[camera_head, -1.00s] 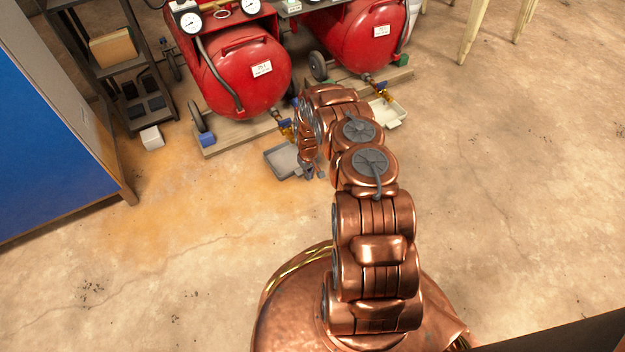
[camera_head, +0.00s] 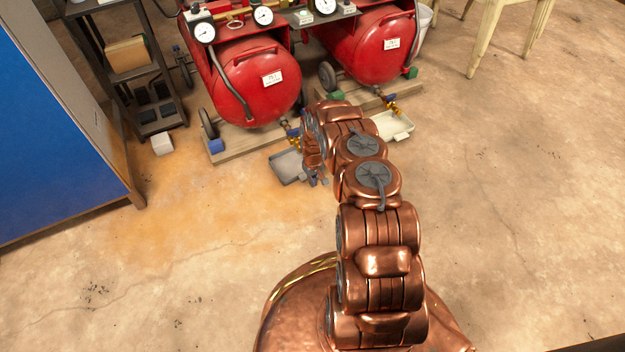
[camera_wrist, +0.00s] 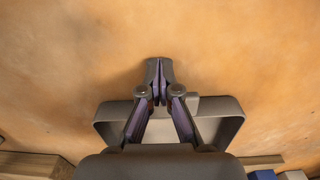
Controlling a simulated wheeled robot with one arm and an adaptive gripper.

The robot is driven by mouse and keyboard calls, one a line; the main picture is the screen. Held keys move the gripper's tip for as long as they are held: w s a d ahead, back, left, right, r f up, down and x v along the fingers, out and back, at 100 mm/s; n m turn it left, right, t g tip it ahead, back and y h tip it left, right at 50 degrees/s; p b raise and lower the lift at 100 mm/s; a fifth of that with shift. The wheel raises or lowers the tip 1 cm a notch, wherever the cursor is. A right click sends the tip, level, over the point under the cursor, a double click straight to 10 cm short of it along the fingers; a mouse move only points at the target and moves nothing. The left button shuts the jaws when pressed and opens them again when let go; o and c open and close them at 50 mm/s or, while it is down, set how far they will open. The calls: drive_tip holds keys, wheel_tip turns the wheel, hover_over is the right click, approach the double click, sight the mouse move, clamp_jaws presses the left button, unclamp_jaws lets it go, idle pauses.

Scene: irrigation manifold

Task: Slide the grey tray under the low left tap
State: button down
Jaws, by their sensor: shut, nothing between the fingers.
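The grey tray (camera_head: 284,168) lies on the floor in front of the left red tank, partly hidden by my arm. In the wrist view the tray (camera_wrist: 236,121) shows behind my fingers. The low left tap (camera_head: 291,130), brass with a blue handle, stands out from that tank just behind the tray, partly hidden by my arm. My gripper (camera_head: 317,181) is at the tray's near right side. In the wrist view my gripper (camera_wrist: 158,70) is shut and empty, its tips reaching past the tray's rim over bare floor. I cannot tell whether it touches the tray.
Two red tanks (camera_head: 254,92) stand on wooden planks (camera_head: 243,147). A second, pale tray (camera_head: 394,126) lies under the right tap (camera_head: 392,107). A white block (camera_head: 162,144) and a blue cabinet (camera_head: 50,155) are on the left. The floor in front is clear.

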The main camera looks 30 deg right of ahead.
drive_tip(key=s+p, duration=0.1)
drive_tip(key=s+r+p, duration=0.1)
drive_tip(key=s, duration=0.1)
drive_tip(key=shift+s, duration=0.15)
wheel_tip(320, 180, up, 9)
drive_tip(key=p, duration=0.2)
drive_tip(key=shift+p, duration=0.35)
drive_tip(key=shift+r, duration=0.15)
